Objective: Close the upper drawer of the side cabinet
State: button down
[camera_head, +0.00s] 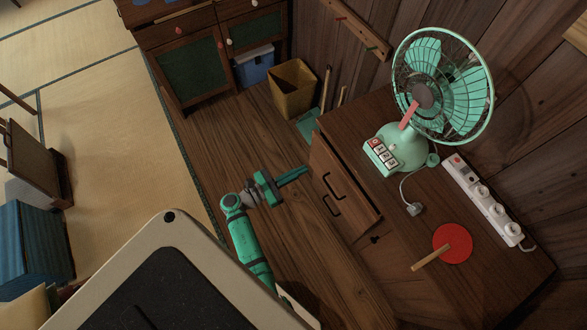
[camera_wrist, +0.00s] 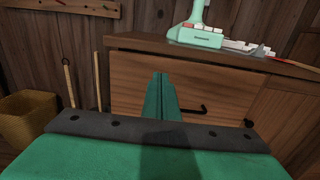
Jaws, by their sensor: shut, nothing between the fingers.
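The side cabinet (camera_head: 395,268) is dark brown wood and stands against the plank wall. Its upper drawer (camera_head: 345,182) has a wooden front with a dark handle, and the front stands out a little from the cabinet at its right end. How far it is open I cannot tell exactly. My gripper (camera_head: 305,169) is shut and empty, its green fingers pointing at the drawer's left part. In the wrist view the shut fingers (camera_wrist: 160,80) are in front of the drawer front (camera_wrist: 225,93), left of the handle; whether they touch it I cannot tell.
On the cabinet top are a green fan (camera_head: 420,100), a white power strip (camera_head: 482,200) and a red paddle-shaped fan (camera_head: 453,243). A yellow bin (camera_head: 293,88), a blue box (camera_head: 254,65) and another cabinet (camera_head: 190,65) stand further back.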

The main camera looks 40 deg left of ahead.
aim_at(329, 156)
jog(key=x, duration=0.9)
jog(key=shift+f, duration=0.1)
